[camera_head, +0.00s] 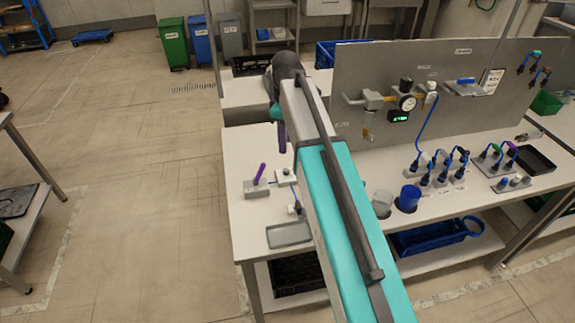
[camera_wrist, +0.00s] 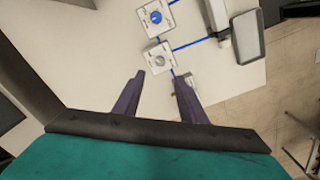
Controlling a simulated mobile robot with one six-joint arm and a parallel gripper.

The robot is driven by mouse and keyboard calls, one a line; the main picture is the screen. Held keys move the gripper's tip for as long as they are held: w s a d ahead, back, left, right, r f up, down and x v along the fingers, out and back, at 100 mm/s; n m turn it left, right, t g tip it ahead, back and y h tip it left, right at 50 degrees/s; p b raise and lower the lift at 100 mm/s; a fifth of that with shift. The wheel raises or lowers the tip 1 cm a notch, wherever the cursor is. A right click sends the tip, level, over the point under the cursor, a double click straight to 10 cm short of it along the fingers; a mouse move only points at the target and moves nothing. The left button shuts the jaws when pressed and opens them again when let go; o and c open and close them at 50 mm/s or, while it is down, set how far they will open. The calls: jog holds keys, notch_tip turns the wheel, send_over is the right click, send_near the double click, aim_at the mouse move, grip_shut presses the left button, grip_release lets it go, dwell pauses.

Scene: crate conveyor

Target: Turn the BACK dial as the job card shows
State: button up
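In the wrist view a white box with a grey-topped dial (camera_wrist: 159,57) sits just past my fingertips. A white box with a round blue dial (camera_wrist: 155,17) lies beyond it, joined by a blue line. Which is the back dial I cannot tell. In the head view one white box (camera_head: 285,177) shows beside my arm; the other seems hidden behind it. My gripper (camera_wrist: 160,76) is open, with two separated purple fingers and nothing between them. In the head view my gripper (camera_head: 282,148) hangs over the bench. A card (camera_head: 492,80) is on the panel, too small to read.
A grey block with a purple lever (camera_head: 256,188) stands left of the white box. A grey tray (camera_head: 289,234) lies near the bench front, beside a small fixture (camera_head: 296,210). Two cups (camera_head: 408,197) and several cabled sockets (camera_head: 440,168) stand to the right.

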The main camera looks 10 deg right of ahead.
aim_at(286, 170)
jog(key=shift+f+p, duration=1.55)
jog(key=shift+f, duration=4.25)
grip_shut()
